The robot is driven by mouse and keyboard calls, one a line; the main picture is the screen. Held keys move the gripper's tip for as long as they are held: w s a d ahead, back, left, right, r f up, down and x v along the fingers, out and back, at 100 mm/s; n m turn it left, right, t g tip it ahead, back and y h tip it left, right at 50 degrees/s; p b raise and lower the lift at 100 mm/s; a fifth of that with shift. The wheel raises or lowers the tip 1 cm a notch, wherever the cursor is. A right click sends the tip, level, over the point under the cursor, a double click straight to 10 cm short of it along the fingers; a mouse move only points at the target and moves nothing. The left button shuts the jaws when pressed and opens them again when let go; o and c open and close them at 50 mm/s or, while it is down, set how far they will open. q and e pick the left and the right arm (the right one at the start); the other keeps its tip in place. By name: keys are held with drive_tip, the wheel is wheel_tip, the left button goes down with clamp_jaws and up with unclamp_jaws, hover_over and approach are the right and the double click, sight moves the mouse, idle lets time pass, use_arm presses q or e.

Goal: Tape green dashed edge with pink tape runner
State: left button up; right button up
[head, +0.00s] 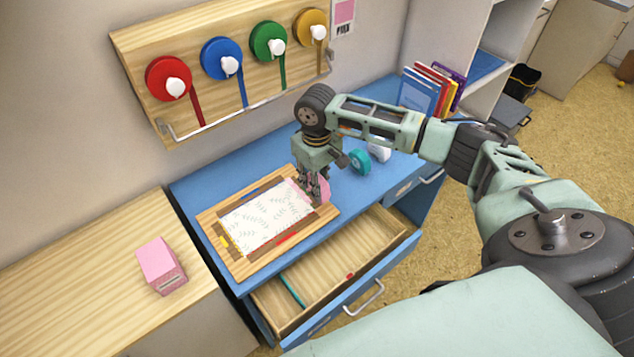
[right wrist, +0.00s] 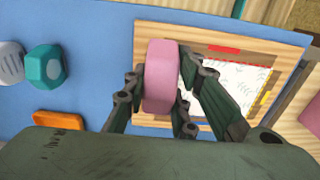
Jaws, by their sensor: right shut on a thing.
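My right gripper (head: 316,188) is shut on a pink tape runner (head: 323,189), at the right end of the wooden board (head: 238,271). In the right wrist view, the pink tape runner (right wrist: 161,75) stands between the fingers (right wrist: 165,100) and covers part of the board's edge. A white patterned sheet (head: 262,218) lies on the board. Its edges show a red mark (head: 287,236), a yellow mark (head: 225,242) and a blue mark. I cannot make out the green dashed edge; the gripper and runner hide the sheet's right end. My left gripper is not in view.
A teal roller-like item (head: 359,162) and a white one (head: 379,152) stand on the blue desk right of the board. An orange item (right wrist: 58,120) lies there too. The drawer (head: 335,262) below is open. A pink box (head: 161,265) sits on the left counter.

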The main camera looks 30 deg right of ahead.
drive_tip(key=shift+f, duration=0.3)
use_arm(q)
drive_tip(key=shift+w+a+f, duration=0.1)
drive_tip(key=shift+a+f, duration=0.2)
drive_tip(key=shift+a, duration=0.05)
use_arm(e)
drive_tip(key=shift+f, duration=0.1)
drive_tip(key=shift+f+b, duration=0.85)
drive_tip(key=shift+f, duration=1.4)
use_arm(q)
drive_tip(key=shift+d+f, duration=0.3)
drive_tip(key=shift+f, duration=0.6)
use_arm(e)
drive_tip(key=shift+f, duration=0.4)
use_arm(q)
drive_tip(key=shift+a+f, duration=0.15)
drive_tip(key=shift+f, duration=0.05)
use_arm(e)
drive_tip(key=shift+f, duration=0.75)
use_arm(q)
drive_tip(key=shift+b, duration=0.3)
